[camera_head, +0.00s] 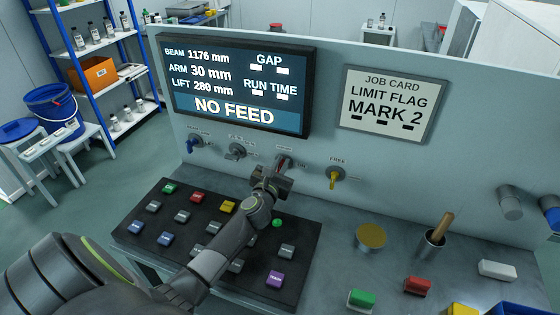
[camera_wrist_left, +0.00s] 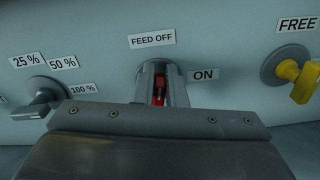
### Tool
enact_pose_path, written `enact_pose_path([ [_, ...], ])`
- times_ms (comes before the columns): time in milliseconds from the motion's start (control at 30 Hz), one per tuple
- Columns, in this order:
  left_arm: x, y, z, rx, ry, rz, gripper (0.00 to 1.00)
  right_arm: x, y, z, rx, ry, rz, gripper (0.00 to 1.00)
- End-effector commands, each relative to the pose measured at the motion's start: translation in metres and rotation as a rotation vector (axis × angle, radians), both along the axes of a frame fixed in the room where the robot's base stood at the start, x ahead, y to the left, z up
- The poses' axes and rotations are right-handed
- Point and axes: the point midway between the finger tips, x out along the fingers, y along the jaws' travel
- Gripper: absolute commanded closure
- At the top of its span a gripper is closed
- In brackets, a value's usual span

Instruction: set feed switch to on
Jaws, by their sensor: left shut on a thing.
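The feed switch (camera_head: 284,161) is a red lever on a round base on the upright panel, between the grey knob and the yellow one. In the left wrist view its red lever (camera_wrist_left: 158,88) lies between my fingers, below the "FEED OFF" label (camera_wrist_left: 152,39) and left of the "ON" label (camera_wrist_left: 205,75). The lever looks roughly upright, in line with "FEED OFF". My left gripper (camera_head: 271,178) is shut on the lever; it also fills the lower middle of the left wrist view (camera_wrist_left: 160,92). The fingers hide part of the switch. My right gripper is not in view.
The screen (camera_head: 235,85) reads "NO FEED". A grey percentage knob (camera_head: 236,151) sits left of the switch, and a yellow knob (camera_head: 335,178) marked "FREE" sits right. A black button board (camera_head: 130,232) lies below my left arm. A cup (camera_head: 431,246) stands on the bench at right.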

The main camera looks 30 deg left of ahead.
Motion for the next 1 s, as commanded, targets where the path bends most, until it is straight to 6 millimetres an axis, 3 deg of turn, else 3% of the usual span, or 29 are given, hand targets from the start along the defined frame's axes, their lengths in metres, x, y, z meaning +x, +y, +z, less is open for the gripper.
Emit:
enact_pose_path([
  [300, 0.001, -0.006, -0.001, 0.287, 0.072, 0.0, 1.0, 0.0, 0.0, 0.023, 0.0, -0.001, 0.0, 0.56],
  [1000, 0.003, -0.015, -0.013, 0.932, 0.227, -0.001, 1.0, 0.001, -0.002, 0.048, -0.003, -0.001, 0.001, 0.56],
])
